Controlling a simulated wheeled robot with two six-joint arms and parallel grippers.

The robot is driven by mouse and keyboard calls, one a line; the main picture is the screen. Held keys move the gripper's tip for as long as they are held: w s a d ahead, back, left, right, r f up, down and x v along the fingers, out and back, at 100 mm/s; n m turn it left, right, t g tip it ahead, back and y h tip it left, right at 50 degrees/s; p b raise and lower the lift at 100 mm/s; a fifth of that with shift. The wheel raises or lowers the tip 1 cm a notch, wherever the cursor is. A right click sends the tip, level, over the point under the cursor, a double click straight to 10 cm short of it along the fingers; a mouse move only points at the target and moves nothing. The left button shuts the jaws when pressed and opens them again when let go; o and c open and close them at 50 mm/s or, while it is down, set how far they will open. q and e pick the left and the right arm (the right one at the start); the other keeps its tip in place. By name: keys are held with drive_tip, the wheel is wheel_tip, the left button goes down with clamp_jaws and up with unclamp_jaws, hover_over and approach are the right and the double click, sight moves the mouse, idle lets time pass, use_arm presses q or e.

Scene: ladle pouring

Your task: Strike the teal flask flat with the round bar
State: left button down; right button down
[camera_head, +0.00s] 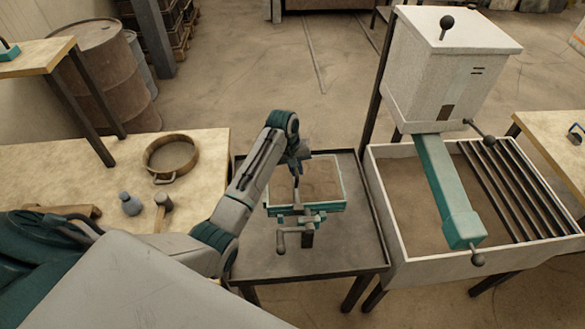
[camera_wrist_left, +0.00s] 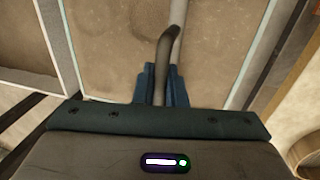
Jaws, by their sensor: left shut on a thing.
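The teal flask (camera_head: 336,207) stands on the dark metal table in the middle of the head view, filled with brown sand. In the left wrist view its sand (camera_wrist_left: 105,45) lies below my gripper, between pale rims. In the left wrist view, the left gripper (camera_wrist_left: 164,88) is shut on a dark, bent handle that meets a paler round bar (camera_wrist_left: 177,45). The bar appears over the sand; I cannot tell whether it touches. My right gripper is not in view.
A white sand bin (camera_head: 400,235) with a dark grate and a white hopper (camera_head: 440,75) with a teal chute stand right. A round sieve (camera_head: 171,157), a small grey bottle (camera_head: 130,204) and a mallet (camera_head: 162,208) are on the left bench.

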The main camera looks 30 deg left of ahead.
sight(323, 178)
use_arm(q)
drive_tip(key=shift+w+d, duration=0.3)
drive_tip(key=shift+d, duration=0.2)
drive_tip(key=shift+w+d, duration=0.3)
drive_tip(key=shift+d, duration=0.2)
drive_tip(key=shift+w+d, duration=0.25)
drive_tip(key=shift+d, duration=0.1)
drive_tip(key=shift+s+a, duration=0.1)
drive_tip(key=shift+a, duration=0.05)
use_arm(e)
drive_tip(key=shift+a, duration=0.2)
use_arm(q)
drive_tip(key=shift+h, duration=0.3)
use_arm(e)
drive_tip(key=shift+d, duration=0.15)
use_arm(q)
drive_tip(key=shift+w+d, duration=0.2)
drive_tip(key=shift+d, duration=0.05)
drive_tip(key=shift+w+d, duration=0.5)
drive_tip(key=shift+d, duration=0.3)
drive_tip(key=shift+w+d, duration=0.45)
drive_tip(key=shift+d, duration=0.4)
drive_tip(key=shift+w+d, duration=0.5)
drive_tip(key=shift+d, duration=0.3)
drive_tip(key=shift+a, duration=0.1)
